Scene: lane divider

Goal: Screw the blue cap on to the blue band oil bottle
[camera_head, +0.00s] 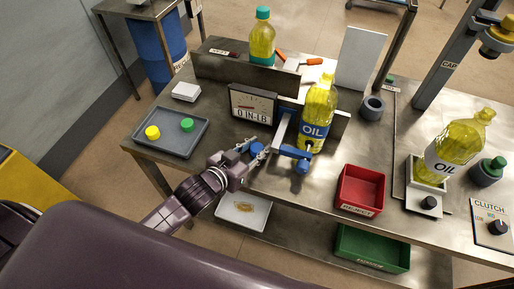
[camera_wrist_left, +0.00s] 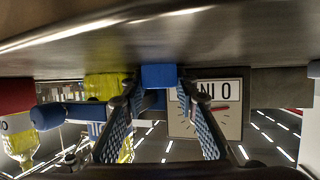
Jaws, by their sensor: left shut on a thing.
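The oil bottle with the blue band (camera_head: 318,105) stands upright in a clamp fixture with a blue handle (camera_head: 296,153). It holds yellow oil. My left gripper (camera_head: 256,150) is over the table's front part, left of the bottle and in front of the dial gauge. It is shut on the blue cap (camera_wrist_left: 158,76). In the left wrist view, which is upside down, the cap sits between the fingertips (camera_wrist_left: 157,86). The cap is apart from the bottle. My right gripper is not in view.
A grey tray (camera_head: 168,141) holds a yellow cap (camera_head: 152,132) and a green cap (camera_head: 187,125). The dial gauge (camera_head: 252,106) stands beside the fixture. A red bin (camera_head: 361,188) lies at the front right. Another oil bottle (camera_head: 458,145) stands tilted in the picture at right.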

